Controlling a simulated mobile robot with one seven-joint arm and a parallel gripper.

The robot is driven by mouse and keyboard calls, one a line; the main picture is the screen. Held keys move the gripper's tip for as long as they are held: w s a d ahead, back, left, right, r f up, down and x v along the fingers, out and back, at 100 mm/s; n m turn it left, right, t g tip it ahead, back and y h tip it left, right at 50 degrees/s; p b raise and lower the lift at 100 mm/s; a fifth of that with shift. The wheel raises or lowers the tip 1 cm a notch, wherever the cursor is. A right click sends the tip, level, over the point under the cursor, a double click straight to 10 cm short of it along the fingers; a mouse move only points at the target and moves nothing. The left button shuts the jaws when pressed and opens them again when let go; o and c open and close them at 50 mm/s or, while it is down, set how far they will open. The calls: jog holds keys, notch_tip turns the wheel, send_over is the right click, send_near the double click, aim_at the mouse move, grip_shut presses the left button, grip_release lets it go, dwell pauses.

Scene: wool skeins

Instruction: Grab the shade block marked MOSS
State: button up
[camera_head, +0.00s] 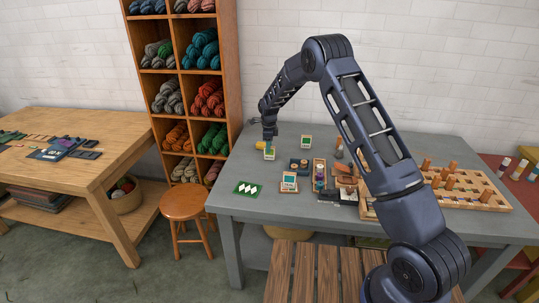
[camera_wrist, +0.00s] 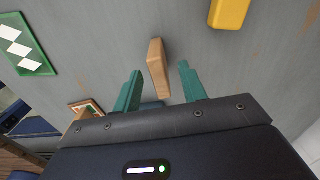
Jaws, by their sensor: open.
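A small wooden block (camera_wrist: 158,68) stands between my gripper's fingertips (camera_wrist: 160,68) in the wrist view. The two green fingers are apart, with a gap on each side of the block. In the head view, my gripper (camera_head: 270,138) is low at the grey table's back left, right over a small block (camera_head: 269,154) with a pale and green face. Another block (camera_head: 305,142) with a green and pale face stands to its right. The lettering is too small to read in either view, so I cannot tell which block is marked MOSS.
A yellow block (camera_wrist: 229,12) lies close by in the wrist view. A green card with white diamonds (camera_head: 248,188) lies at the table's front left. Small boxes and a wooden peg rack (camera_head: 470,192) fill the middle and right. The back left table top is mostly clear.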

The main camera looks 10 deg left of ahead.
aim_at(270, 160)
jog(key=shift+d+f, duration=0.2)
jog(key=shift+f, duration=2.65)
grip_shut()
